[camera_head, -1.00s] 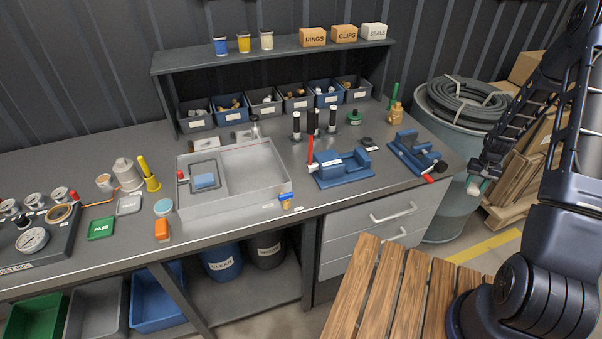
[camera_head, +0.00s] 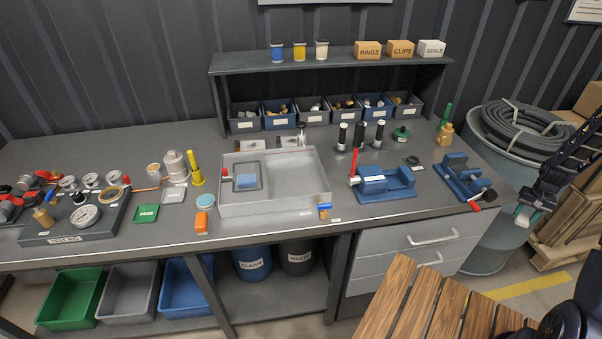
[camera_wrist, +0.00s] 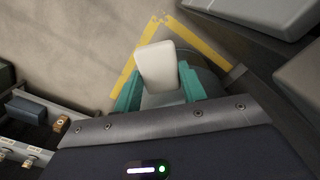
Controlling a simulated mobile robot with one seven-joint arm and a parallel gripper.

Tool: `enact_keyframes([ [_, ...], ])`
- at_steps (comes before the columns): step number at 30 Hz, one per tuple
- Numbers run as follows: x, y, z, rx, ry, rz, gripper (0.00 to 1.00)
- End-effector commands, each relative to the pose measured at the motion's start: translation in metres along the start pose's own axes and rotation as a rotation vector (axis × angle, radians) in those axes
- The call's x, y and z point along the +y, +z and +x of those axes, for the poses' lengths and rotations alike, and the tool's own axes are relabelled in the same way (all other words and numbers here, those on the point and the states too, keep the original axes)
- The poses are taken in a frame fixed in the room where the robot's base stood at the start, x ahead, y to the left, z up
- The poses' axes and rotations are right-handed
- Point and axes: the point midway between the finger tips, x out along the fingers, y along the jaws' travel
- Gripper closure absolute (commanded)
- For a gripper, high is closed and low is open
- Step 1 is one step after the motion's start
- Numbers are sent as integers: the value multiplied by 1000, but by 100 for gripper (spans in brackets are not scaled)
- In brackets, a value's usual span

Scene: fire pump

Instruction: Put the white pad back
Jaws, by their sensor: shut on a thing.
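The white pad (camera_wrist: 158,66) is a flat, rounded block seen close in the wrist view. My gripper (camera_wrist: 158,88) is shut on it between teal fingers, one on each side. In the head view my gripper (camera_head: 527,213) is at the right, past the bench's right end and above the floor near the blue-grey barrel. The pad is only a small pale patch there. I cannot tell which spot the white pad came from.
Two blue vises (camera_head: 386,187) and (camera_head: 462,178) stand at the bench's right. A barrel with a coiled hose (camera_head: 525,128) stands beyond the bench end. A slatted wooden surface (camera_head: 400,305) is in front. Bare bench top shows at the back left.

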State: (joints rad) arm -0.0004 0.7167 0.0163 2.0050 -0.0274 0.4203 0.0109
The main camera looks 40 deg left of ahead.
Motion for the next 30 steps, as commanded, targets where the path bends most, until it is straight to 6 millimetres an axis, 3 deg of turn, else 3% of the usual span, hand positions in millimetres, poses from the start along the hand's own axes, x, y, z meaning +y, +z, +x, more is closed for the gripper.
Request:
enact_keyframes([
  [8, -47, -62, -59, 5, 1, -126, 77],
  [15, -114, -108, -125, 6, 0, -283, 77],
  [23, -204, -133, -191, 5, -1, -473, 77],
  [30, -298, -131, -239, 2, -1, -662, 77],
])
